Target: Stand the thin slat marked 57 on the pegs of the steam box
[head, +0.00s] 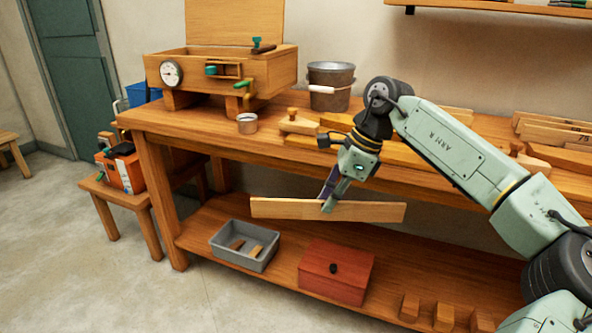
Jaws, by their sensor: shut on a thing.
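My gripper (330,197) is shut on a long thin wooden slat (285,208) near its middle. The slat is held roughly level in front of the bench's front edge, above the lower shelf. No number can be read on it. The steam box (275,73) is a wooden box at the bench's far left, with its lid (235,22) standing open, a round dial and a small green-handled valve on its front. The inside of the box and any pegs in it are hidden from this view.
Wooden planes and boards lie along the bench (190,124). A grey tray (229,257) and a red-brown box (336,272) sit on the lower shelf.

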